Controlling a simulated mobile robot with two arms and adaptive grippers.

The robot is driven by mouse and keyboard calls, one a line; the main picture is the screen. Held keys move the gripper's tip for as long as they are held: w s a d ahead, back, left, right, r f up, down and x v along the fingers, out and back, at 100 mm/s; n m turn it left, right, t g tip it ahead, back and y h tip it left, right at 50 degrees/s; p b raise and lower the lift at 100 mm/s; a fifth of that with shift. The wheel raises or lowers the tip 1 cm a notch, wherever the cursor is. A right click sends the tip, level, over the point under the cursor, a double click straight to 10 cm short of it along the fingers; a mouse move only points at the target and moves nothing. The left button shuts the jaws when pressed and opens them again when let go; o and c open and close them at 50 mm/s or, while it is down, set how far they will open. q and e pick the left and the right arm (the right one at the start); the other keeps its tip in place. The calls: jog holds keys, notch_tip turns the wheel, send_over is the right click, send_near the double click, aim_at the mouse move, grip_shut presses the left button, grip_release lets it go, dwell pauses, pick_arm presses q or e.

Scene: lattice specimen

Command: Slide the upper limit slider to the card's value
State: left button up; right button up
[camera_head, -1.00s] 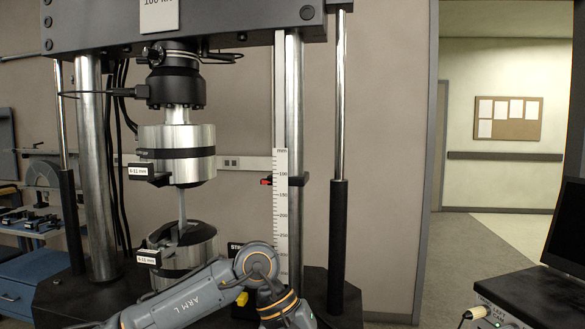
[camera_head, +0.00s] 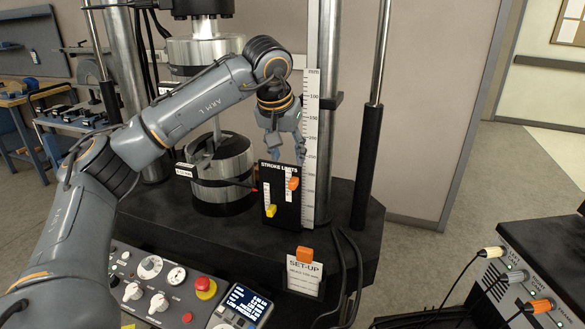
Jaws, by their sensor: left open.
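The black STROKE LIMITS panel (camera_head: 281,222) stands on the machine's dark base, in front of the right column. It has two vertical scales with sliders: an orange slider (camera_head: 293,183) on the right, higher up, and a yellow slider (camera_head: 271,210) on the left, lower down. My left gripper (camera_head: 288,162) points down at the panel's top edge, open, above the orange slider and apart from it. Its fingers are small and partly merge with the background. The white SET-UP card (camera_head: 303,279) hangs below the panel under an orange clip; its small lines are unreadable. My right gripper is out of view.
A millimetre ruler (camera_head: 310,130) and steel column stand directly behind the gripper. The cylindrical lower grip (camera_head: 222,165) is left of the panel. A control console (camera_head: 190,290) with a red button lies at the front. Dark cables hang right of the card.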

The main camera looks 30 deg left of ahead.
aim_at(293, 180)
pick_arm(q)
jog(key=p+x, duration=0.1)
jog(key=x, duration=0.7)
jog(key=shift+w+f, duration=0.2)
jog(key=shift+f, duration=0.1)
grip_shut()
